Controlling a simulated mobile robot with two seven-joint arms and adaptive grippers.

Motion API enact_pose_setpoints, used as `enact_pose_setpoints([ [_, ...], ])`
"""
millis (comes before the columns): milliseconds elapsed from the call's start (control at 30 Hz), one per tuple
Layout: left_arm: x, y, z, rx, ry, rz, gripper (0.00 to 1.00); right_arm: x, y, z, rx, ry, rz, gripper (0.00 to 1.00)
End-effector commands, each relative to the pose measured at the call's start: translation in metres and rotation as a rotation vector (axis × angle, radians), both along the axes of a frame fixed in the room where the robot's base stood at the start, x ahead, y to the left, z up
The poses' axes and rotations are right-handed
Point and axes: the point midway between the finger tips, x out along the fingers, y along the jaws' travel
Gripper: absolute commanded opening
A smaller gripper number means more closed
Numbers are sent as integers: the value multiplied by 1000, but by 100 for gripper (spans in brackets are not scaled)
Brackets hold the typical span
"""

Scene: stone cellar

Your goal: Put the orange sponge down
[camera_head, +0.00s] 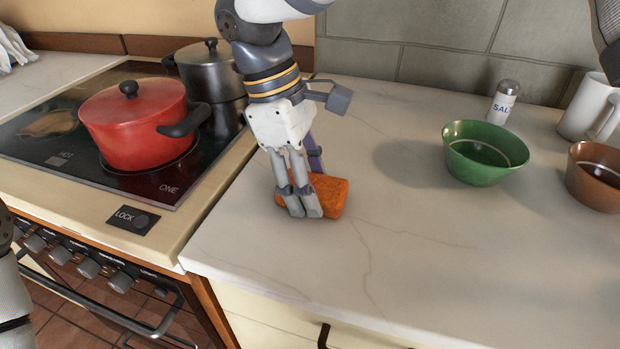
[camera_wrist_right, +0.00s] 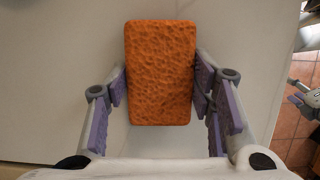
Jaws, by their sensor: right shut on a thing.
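The orange sponge (camera_head: 329,194) is at the pale counter (camera_head: 300,260), a little right of the stove. My right gripper (camera_head: 306,198) reaches down over it with its fingers on either side, shut on it. In the right wrist view the sponge (camera_wrist_right: 161,72) sits upright in the picture between the purple finger pads. Its underside is hidden, so I cannot tell whether it touches the counter. Part of what looks like my left gripper (camera_wrist_right: 306,98) shows at the right edge of the wrist view, too small to read.
A red pot (camera_head: 135,125) and a dark pot (camera_head: 212,72) stand on the stove at left. A green bowl (camera_head: 484,153), brown bowl (camera_head: 594,178), white mug (camera_head: 590,105) and salt shaker (camera_head: 503,101) stand at right. The counter in front and right of the sponge is clear.

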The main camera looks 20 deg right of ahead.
Motion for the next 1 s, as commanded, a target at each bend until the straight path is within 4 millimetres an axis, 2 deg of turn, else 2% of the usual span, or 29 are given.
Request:
enact_pose_setpoints([
  [33,0,0,0,0,0,0,50,0,0,-4,-1,2,1,27],
  [67,0,0,0,0,1,0,50,0,0,-4,0,3,0,56],
  [100,0,0,0,0,1,0,50,0,0,-4,0,3,0,65],
  [133,0,0,0,0,1,0,50,0,0,-4,0,4,0,69],
  [467,-1,0,-1,0,2,0,50,0,0,-3,0,3,0,69],
  [567,-2,0,-2,0,7,0,50,1,1,6,-1,2,0,69],
  [667,-4,0,-4,0,14,0,50,5,6,23,0,0,-1,69],
  [900,-11,0,-11,0,41,0,50,16,21,81,0,3,0,69],
  [1000,-13,0,-13,0,49,0,50,19,26,100,0,4,0,69],
])
